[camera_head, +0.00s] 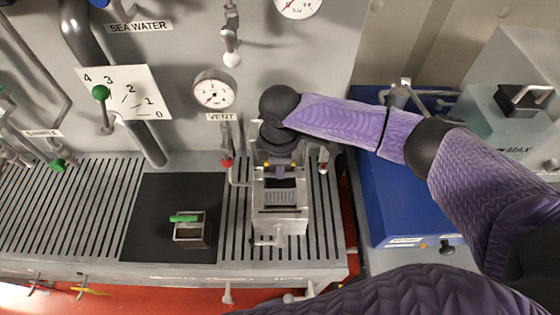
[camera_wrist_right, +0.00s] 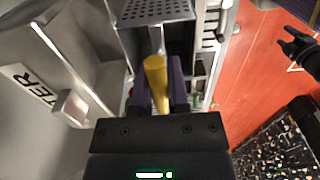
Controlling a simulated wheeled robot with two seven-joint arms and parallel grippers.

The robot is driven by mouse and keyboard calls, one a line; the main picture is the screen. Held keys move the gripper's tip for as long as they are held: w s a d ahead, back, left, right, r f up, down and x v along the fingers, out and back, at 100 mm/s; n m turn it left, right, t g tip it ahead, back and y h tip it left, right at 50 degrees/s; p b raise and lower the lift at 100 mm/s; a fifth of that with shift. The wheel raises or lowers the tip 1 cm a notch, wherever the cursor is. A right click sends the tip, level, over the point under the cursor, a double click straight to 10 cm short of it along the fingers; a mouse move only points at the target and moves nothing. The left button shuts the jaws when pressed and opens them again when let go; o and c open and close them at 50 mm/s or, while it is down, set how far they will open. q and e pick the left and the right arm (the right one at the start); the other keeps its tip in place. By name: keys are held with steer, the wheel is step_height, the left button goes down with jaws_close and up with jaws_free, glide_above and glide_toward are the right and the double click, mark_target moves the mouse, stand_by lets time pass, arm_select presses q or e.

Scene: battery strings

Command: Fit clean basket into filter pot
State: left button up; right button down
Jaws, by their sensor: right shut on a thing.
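My right gripper (camera_head: 280,172) is directly over the square metal filter pot (camera_head: 281,226) on the slatted bench. In the right wrist view, the right gripper (camera_wrist_right: 158,98) is shut on a yellow handle (camera_wrist_right: 156,84). A perforated metal basket (camera_wrist_right: 155,11) shows just beyond the handle. In the head view, a ribbed metal face lies below the fingers at the pot's mouth. I cannot tell how deep the held basket sits. Another small metal basket (camera_head: 190,238) with a green handle (camera_head: 184,218) stands on the black mat. My left gripper is not in the head view.
The black mat (camera_head: 150,205) lies left of the pot, with bare slats around it. A gauge and a lever panel are on the back wall. A blue box (camera_head: 400,205) is to the right. In the wrist view, a dark pronged shape over the red floor is unclear.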

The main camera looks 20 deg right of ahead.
mark_target(280, 188)
stand_by(0.4)
steer(key=shift+p, duration=0.4)
stand_by(0.4)
steer(key=shift+p, duration=0.4)
steer(key=shift+f+b, duration=0.85)
steer(key=shift+f, duration=0.5)
steer(key=shift+f+b, duration=2.25)
steer(key=shift+f, duration=1.3)
steer(key=c, duration=0.5)
jaws_free()
steer(key=shift+c, duration=0.2)
steer(key=shift+r, duration=0.15)
